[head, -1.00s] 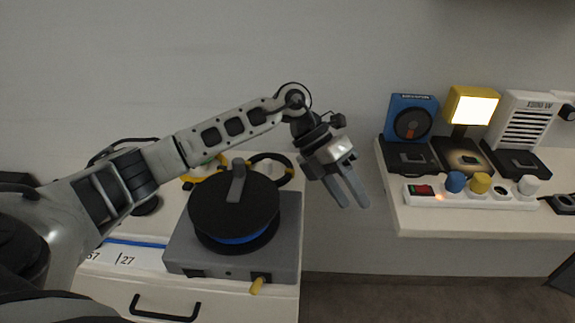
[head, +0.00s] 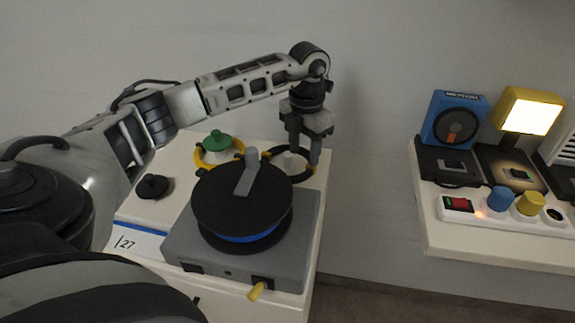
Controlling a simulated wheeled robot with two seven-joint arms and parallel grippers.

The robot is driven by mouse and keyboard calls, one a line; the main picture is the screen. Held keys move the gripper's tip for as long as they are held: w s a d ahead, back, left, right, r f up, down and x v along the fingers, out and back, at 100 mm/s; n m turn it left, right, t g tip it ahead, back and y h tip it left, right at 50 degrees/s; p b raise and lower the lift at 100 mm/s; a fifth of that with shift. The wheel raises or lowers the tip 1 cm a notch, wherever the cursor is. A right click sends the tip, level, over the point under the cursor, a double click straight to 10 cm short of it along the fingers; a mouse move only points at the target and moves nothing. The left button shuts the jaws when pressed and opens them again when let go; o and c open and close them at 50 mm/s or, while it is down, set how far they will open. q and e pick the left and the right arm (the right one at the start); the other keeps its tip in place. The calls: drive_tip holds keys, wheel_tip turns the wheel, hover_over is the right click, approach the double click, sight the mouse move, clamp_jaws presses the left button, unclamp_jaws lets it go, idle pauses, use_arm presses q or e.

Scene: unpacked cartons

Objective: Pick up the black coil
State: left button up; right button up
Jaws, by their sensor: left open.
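The black coil (head: 306,174) is a thin black ring lying on the white cabinet top at the back right, around a small white peg. The large black reel in front hides part of it. My left gripper (head: 303,160) points down over the coil, its two fingers apart on either side of the peg. I cannot tell whether the fingers touch the ring. My right gripper is not in view.
The black reel (head: 228,205) with blue below sits on a grey box (head: 307,225) in front. A yellow coil (head: 199,160) lies around a green-topped peg (head: 217,141) to the left. A shelf (head: 440,235) with a lit lamp (head: 527,112) stands right.

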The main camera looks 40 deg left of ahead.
sight(304, 173)
use_arm(q)
drive_tip(key=f, duration=0.5)
drive_tip(key=shift+s+d+f, duration=0.15)
drive_tip(key=shift+d+f, duration=0.1)
drive_tip(key=shift+f, duration=0.05)
drive_tip(key=shift+c, duration=0.4)
clamp_jaws()
